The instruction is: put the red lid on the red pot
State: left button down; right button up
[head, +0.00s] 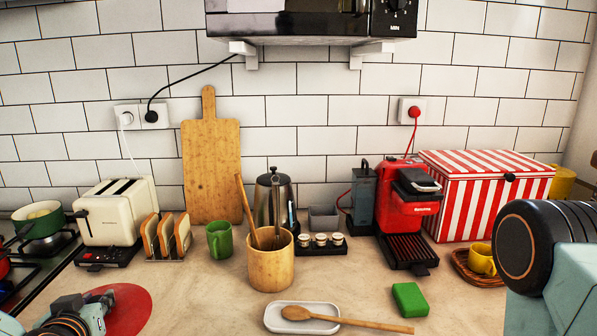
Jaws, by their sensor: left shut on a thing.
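The red lid (128,309) is a flat red disc at the bottom left, over or near the counter's front. My left gripper (98,305) comes in from the lower left and is shut on the lid; its grip point is partly hidden by the gripper itself. A red pot (4,266) shows only as a sliver at the left edge, on the stove, to the left of the lid and apart from it. My right arm shows at the right, but its gripper is out of view.
A green pot (40,222) stands on the stove (46,262) behind the red pot. A toaster (116,213), toast rack (168,238), green mug (219,240) and wooden utensil holder (270,270) stand behind the lid. A spoon rest (283,321) lies to the right, with bare counter (200,300) between.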

pick_arm(q)
jog(key=shift+s+d, duration=0.1)
jog(key=shift+d, duration=0.05)
jog(key=shift+s+f, duration=0.1)
jog(key=shift+s, duration=0.05)
jog(key=shift+d+h, duration=0.25)
jog(key=shift+h, duration=0.05)
jog(key=w+d+m+h+b, duration=0.1)
jog(key=w+d+m+h, duration=0.1)
jog(key=d+m+h, duration=0.95)
jog(key=s+d+f+m+g+h+b, duration=0.4)
jog(key=s+d+f, duration=0.3)
jog(key=d+f, duration=0.2)
jog(key=shift+b, duration=0.9)
pick_arm(e)
notch_tip(320, 180, down, 7)
jog(key=shift+s+r, duration=0.15)
pick_arm(q)
jog(key=shift+h, duration=0.25)
pick_arm(e)
jog(key=shift+a+r, duration=0.1)
jog(key=shift+a, duration=0.05)
